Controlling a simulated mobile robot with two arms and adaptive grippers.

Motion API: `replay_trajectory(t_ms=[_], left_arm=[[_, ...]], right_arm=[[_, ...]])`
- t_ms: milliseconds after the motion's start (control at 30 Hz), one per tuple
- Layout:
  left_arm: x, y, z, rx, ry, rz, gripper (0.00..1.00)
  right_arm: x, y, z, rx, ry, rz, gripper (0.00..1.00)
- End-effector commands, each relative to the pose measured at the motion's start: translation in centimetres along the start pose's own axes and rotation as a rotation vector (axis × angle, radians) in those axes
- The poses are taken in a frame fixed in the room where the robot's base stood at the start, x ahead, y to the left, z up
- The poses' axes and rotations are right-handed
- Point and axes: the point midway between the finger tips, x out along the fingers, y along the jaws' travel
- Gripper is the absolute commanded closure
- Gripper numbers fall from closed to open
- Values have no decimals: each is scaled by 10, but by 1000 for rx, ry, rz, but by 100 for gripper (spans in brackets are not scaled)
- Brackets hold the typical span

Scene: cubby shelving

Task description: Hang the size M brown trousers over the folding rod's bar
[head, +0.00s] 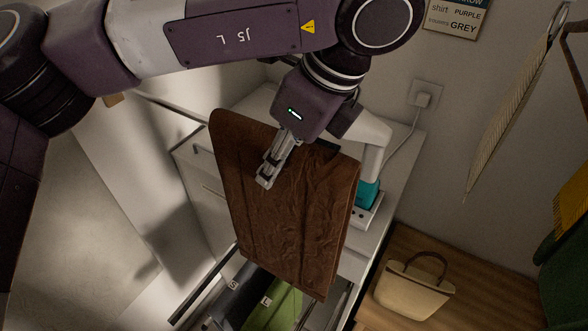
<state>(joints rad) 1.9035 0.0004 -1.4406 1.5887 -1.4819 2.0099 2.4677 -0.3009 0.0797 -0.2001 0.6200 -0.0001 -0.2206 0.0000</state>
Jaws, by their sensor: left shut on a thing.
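The brown trousers (300,235) are a flat folded panel in the middle of the head view. My left gripper (266,180) is shut on their upper part, with its fingers lying over the brown cloth. The trousers are held up above an open drawer, and their lower edge overlaps the drawer's contents in the picture. No size mark shows on them. I cannot clearly make out the folding rod's bar. My right gripper is not in view.
The open drawer holds a dark folded garment marked S (234,292) and a green one marked L (272,306). A teal item (368,193) stands on the white cabinet (398,165). A striped cloth (508,105) hangs at right.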

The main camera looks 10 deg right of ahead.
Motion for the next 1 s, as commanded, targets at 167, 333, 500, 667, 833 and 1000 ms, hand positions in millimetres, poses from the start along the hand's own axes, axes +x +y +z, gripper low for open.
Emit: replay_trajectory(t_ms=[167,333,500,667,833,1000], left_arm=[[7,0,15,-5,-1,-1,100],[13,0,29,-6,-1,-1,100],[18,0,43,-5,0,-1,100],[24,0,56,-5,-1,-1,100],[30,0,69,-5,-1,-1,100],[35,0,83,-5,-1,-1,100]], right_arm=[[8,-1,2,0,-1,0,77],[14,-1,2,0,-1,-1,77],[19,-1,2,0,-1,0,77],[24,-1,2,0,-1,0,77],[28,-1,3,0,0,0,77],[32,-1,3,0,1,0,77]])
